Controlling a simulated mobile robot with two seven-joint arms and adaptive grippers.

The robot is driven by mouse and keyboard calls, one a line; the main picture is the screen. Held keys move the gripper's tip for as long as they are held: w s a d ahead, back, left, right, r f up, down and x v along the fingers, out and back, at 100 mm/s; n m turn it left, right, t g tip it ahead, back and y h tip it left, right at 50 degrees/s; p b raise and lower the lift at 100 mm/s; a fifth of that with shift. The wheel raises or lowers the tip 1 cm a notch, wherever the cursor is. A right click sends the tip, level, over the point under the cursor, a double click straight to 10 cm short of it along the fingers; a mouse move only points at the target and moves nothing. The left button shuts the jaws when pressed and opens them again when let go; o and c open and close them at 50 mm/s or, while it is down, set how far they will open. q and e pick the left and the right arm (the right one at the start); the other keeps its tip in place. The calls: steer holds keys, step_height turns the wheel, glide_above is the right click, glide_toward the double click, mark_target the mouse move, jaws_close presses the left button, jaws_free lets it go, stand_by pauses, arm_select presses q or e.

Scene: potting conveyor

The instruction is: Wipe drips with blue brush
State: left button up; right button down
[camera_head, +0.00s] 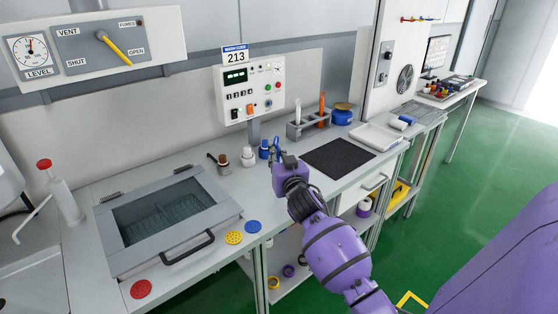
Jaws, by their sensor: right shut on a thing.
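My right gripper (275,150) is over the back of the bench, to the right of the small bottles. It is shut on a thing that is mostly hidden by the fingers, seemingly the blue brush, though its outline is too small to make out. A small blue item (264,149) shows just left of the fingers. A brown-handled brush (221,160) and a white bottle with a brown cap (248,157) stand farther left. No drips can be made out on the bench (270,190). My left gripper is out of view.
A lidded grey basin with a window (165,215) fills the bench's left side. Yellow (234,238), blue (254,226) and red (141,289) discs lie along the front. A black mat (338,157), tube rack (310,124) and white tray (377,136) are right. A control box (249,89) stands behind.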

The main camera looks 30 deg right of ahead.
mark_target(276, 138)
step_height(276, 138, up, 2)
steer(key=shift+d+r+p, duration=0.1)
steer(key=shift+p, duration=0.3)
step_height(276, 138, up, 2)
steer(key=shift+r+p, duration=0.15)
steer(key=shift+p, duration=0.5)
steer(key=shift+r, duration=0.45)
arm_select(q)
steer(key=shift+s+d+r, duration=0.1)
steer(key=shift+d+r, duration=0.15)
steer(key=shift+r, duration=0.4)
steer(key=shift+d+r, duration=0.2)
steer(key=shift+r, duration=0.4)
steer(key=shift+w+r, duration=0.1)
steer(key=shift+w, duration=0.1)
